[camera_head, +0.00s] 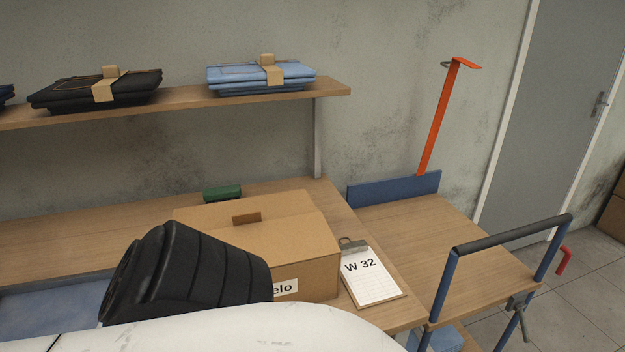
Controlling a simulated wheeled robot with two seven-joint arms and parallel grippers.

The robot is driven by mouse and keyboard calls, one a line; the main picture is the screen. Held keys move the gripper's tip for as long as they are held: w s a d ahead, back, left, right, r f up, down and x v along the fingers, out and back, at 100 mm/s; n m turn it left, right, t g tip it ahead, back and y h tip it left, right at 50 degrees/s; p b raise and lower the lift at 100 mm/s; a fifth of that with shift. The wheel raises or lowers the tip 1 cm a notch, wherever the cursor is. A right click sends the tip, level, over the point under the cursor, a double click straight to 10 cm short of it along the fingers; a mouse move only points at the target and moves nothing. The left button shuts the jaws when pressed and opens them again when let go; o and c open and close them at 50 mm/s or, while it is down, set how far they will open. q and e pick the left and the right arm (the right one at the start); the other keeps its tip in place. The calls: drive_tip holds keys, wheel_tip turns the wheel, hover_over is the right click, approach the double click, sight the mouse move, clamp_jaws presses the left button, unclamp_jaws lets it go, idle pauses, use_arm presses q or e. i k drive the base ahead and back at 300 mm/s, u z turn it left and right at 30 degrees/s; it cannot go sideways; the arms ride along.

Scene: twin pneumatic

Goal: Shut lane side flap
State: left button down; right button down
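A cardboard box (312,274) stands on the wooden workbench, with a white label ending in "elo" on its front. Its upper face (290,215) looks mostly covered by cardboard, with a small darker brown rectangle (247,217) on it. I cannot tell which panel is the lane side flap or whether it stands open. A dark ribbed part and a white surface, apparently of my own arm, hide the box's front left. Neither gripper shows in the head view.
A clipboard (370,276) reading "W 32" lies right of the box, and a green object (222,192) lies behind it. A shelf (190,98) above holds folded clothes (230,75). A wooden-topped cart (425,222) with a black-gripped handle (515,234) stands at right.

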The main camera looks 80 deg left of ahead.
sight(298, 237)
drive_tip(key=i, duration=1.05)
drive_tip(key=u, duration=2.55)
